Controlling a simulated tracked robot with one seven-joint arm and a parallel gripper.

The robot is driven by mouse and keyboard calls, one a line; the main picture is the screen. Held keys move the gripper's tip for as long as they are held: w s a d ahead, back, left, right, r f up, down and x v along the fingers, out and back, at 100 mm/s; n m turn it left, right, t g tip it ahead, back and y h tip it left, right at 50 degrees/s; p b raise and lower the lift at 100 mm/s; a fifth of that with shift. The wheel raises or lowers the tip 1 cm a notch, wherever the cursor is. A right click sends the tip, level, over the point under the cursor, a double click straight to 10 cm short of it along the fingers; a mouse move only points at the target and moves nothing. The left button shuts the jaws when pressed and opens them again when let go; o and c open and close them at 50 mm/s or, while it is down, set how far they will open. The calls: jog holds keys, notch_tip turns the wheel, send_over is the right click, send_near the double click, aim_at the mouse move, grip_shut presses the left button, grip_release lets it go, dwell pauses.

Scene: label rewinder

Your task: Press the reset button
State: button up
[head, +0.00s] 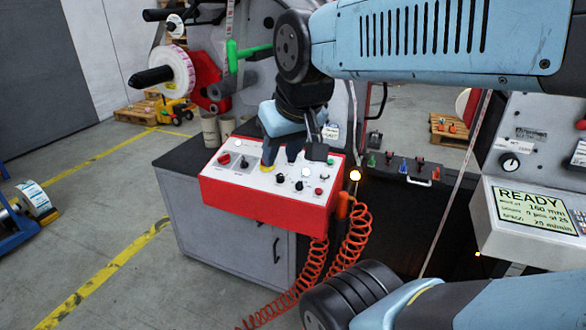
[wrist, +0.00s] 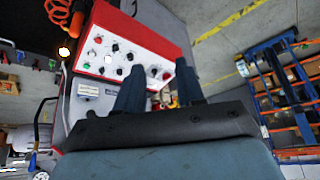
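The red control box (head: 258,202) has a pale top panel with several small buttons and knobs; their labels are too small to read, so I cannot tell which is the reset button. A red button (head: 224,158) is at the panel's left, a white lit one (head: 307,171) and another red one (head: 318,191) at its right. My gripper (head: 280,158) points down over the panel's middle, its two dark fingers apart with nothing held. In the wrist view the fingers (wrist: 158,72) stand apart against the box (wrist: 127,38). Whether they touch the panel is unclear; they hide part of it.
An orange coiled cable (head: 357,242) hangs at the box's right side, near a lit round lamp (head: 355,175). A grey cabinet (head: 220,240) stands below the box. At the right is a screen (head: 533,209) reading READY. The floor at left is mostly clear.

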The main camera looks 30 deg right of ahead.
grip_shut()
dwell(1.4)
